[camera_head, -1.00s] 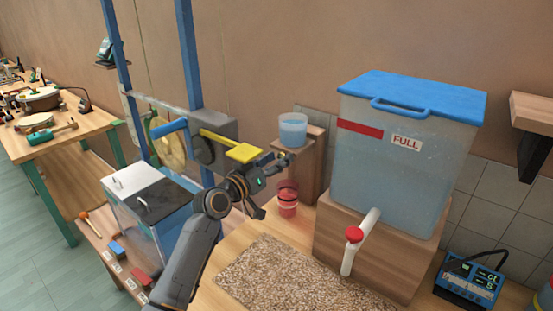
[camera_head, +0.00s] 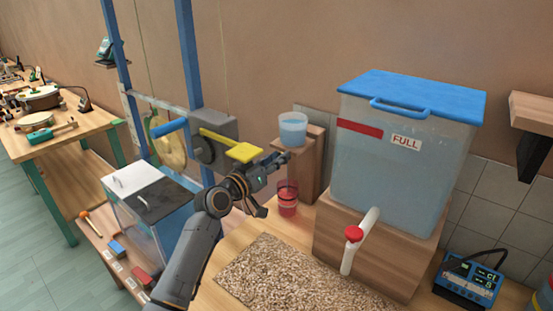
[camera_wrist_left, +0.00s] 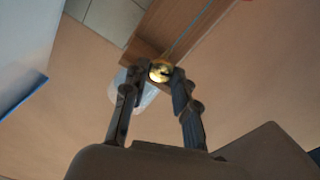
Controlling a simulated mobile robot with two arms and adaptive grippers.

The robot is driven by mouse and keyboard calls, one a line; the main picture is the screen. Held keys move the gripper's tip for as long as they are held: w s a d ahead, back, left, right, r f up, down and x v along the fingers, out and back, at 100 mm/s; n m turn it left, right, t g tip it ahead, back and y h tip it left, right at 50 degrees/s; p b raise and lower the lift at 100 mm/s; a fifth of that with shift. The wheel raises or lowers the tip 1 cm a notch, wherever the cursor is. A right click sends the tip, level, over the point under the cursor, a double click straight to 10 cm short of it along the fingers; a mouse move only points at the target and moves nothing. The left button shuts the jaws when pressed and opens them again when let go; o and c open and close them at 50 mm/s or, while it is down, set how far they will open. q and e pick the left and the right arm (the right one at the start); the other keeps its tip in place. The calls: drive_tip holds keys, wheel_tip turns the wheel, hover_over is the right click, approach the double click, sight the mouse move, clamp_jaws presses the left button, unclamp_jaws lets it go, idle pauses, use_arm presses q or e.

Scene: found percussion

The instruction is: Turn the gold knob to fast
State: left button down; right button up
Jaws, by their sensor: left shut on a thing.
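The gold knob (camera_wrist_left: 160,70) shows in the left wrist view, round and shiny with a dark mark on its face. It sits between the fingertips of my left gripper (camera_wrist_left: 157,72), which is shut on it. In the head view my left gripper (camera_head: 285,157) reaches up to the wooden stand (camera_head: 311,170), just below the clear cup (camera_head: 293,130). The knob is hidden by the fingers there. I cannot read any fast or slow marking. My right gripper is not in view.
A big water tank (camera_head: 400,160) with a blue lid and red-handled tap (camera_head: 354,234) stands to the right. A red cup (camera_head: 288,200) is close below my gripper. A yellow paddle (camera_head: 243,152) is just left. A pebbled mat (camera_head: 290,275) lies in front.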

use_arm(q)
drive_tip(key=shift+a+f+n+p, duration=0.1)
drive_tip(key=shift+n+p, duration=1.2)
drive_tip(key=shift+n, duration=2.15)
drive_tip(key=shift+f+n+p, duration=0.1)
drive_tip(key=shift+n+p, duration=1.15)
drive_tip(key=shift+n, duration=2.2)
drive_tip(key=c, duration=1.1)
unclamp_jaws()
drive_tip(key=v, duration=1.2)
